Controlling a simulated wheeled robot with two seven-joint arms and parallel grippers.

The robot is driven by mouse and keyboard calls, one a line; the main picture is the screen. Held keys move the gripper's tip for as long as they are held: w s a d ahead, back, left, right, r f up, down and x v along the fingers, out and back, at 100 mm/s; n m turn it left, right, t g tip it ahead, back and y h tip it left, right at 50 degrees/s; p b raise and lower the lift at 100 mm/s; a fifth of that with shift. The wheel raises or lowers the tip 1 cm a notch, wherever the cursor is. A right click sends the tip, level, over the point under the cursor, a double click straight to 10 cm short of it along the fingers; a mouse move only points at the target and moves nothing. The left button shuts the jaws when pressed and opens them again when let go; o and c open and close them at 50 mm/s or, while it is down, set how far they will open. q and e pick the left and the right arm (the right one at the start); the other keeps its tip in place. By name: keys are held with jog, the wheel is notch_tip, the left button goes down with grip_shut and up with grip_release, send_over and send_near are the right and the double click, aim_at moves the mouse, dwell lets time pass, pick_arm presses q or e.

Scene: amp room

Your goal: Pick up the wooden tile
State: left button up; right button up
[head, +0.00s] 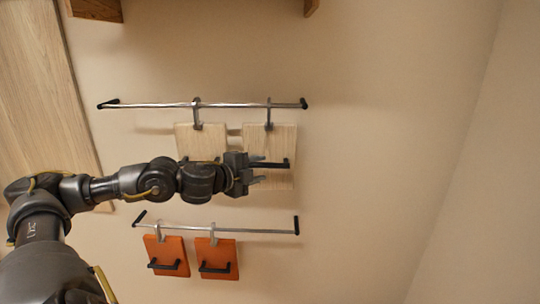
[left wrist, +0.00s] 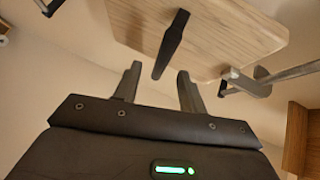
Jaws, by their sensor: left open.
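Two pale wooden tiles, a right one (head: 284,143) and a left one (head: 196,142), hang by metal hooks from the upper rail in the head view. A black bar handle (head: 274,165) is on the face of the right tile. My left gripper (head: 262,169) is in front of the right tile at its handle, with the arm hiding the lower part of the left tile. In the left wrist view a wooden tile (left wrist: 225,28) fills the top. Its black handle (left wrist: 172,45) points down between my open left fingertips (left wrist: 158,73). Contact cannot be told. My right gripper is not in view.
The upper metal rail (head: 150,105) is on the wall, with a lower rail (head: 262,232) below it. Two orange tiles (head: 172,252) (head: 222,254) with black handles hang from the lower rail. A wooden panel (head: 45,90) is at left. The wall at right is bare.

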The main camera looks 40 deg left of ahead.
aim_at(267, 165)
pick_arm(q)
jog(key=shift+w+r+p, duration=0.15)
jog(key=shift+w+p, duration=0.1)
jog(key=shift+p, duration=0.15)
jog(key=p+x, duration=0.2)
jog(key=x, duration=0.2)
jog(key=shift+w+p, duration=0.35)
jog(key=shift+w, duration=0.05)
jog(key=shift+s, duration=0.1)
jog(key=shift+c, duration=0.5)
grip_shut()
